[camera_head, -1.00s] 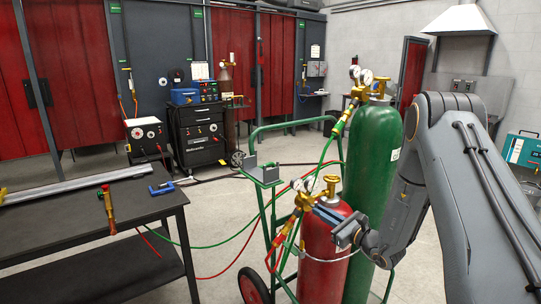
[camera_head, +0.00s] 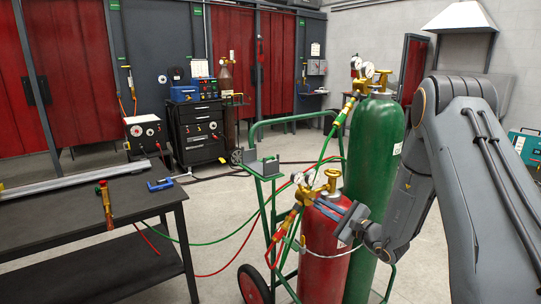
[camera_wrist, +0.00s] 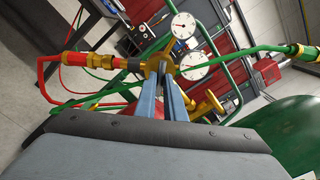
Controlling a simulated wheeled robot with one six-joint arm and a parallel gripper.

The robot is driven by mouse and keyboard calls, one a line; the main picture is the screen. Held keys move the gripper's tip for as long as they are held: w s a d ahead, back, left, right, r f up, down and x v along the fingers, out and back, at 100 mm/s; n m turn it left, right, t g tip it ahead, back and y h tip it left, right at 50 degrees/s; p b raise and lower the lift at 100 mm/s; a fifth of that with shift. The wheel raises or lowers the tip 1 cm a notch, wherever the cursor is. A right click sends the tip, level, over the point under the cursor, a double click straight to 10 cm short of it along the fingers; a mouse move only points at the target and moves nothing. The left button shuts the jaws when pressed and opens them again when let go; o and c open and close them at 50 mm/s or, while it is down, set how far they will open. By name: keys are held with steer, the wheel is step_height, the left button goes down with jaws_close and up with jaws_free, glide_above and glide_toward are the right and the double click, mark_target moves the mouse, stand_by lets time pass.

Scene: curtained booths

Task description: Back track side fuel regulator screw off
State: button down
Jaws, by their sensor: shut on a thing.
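The red fuel cylinder (camera_head: 325,262) stands on a green cart, with a brass fuel regulator (camera_head: 311,197) and two round gauges at its top. My gripper (camera_head: 322,203) reaches in from the right at the regulator. In the wrist view, the blue fingers of my gripper (camera_wrist: 168,80) are shut on a brass part of the regulator, which seems to be its screw (camera_wrist: 157,68). The fingers hide most of the part, so its exact shape and turn cannot be told. Two white gauges (camera_wrist: 194,66) sit just right of the fingertips. The red hose fitting (camera_wrist: 77,59) is to the left.
A taller green cylinder (camera_head: 375,150) stands close behind the red one, beside my arm. Red and green hoses run from the cart to the dark table (camera_head: 85,215), which bears a torch (camera_head: 105,205) and a blue clamp (camera_head: 160,185). Floor between is clear apart from hoses.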

steer(key=shift+f+n+b, duration=0.1)
steer(key=shift+n+b, duration=0.55)
steer(key=shift+n, duration=0.15)
steer(key=shift+n+b, duration=0.4)
steer(key=shift+n, duration=0.6)
steer(key=shift+w+n+b, duration=0.1)
steer(key=shift+n+b, duration=0.7)
steer(key=shift+n, duration=0.1)
steer(key=shift+n+b, duration=0.5)
steer(key=shift+n, duration=0.3)
